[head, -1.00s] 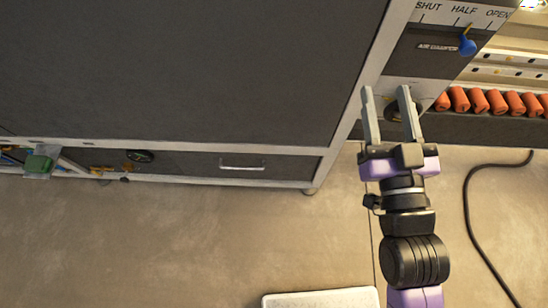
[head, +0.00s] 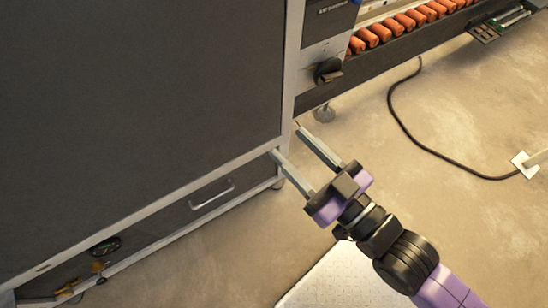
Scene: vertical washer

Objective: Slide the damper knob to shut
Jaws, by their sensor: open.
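The air damper panel (head: 322,24) is at the top of the head view, on the front of the machine. Only its lower part shows; the SHUT, HALF and OPEN scale is out of frame. A small bit of the blue damper knob (head: 357,2) shows at the top edge. My gripper (head: 286,138) is open and empty, its two fingers pointing up and left. It appears below and left of the damper panel, in front of the machine's lower corner. It is well apart from the knob in the picture.
A black rotary knob (head: 327,71) sits below the damper panel. Orange rollers (head: 405,21) run to the upper right. A large dark cabinet (head: 140,90) with a drawer handle (head: 212,195) fills the left. A black cable (head: 420,135) lies on open floor at right.

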